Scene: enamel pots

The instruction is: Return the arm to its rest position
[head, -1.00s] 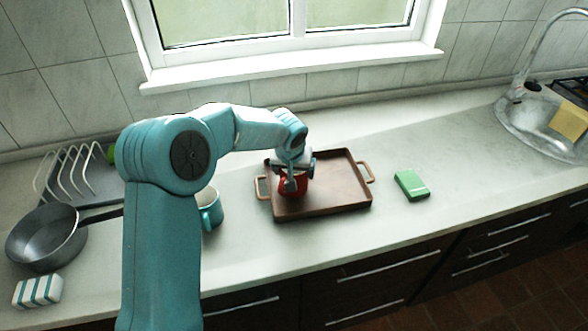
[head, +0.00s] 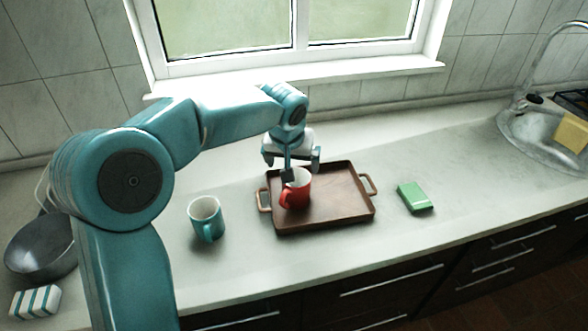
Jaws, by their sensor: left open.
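My left arm comes in from the left and reaches across the counter. Its gripper (head: 291,165) points down with its fingers apart, just above and behind a red mug (head: 296,192). The red mug stands upright in the left part of a brown tray (head: 343,192) with two side handles. One finger overlaps the mug's rim in the picture; I cannot tell whether it touches. My right gripper is not in view.
A teal mug (head: 206,219) stands on the counter left of the tray. A green box (head: 414,197) lies right of it. A grey pan (head: 40,250) and a striped block (head: 35,302) are at the far left. A sink (head: 540,140) is at the right. A window is behind.

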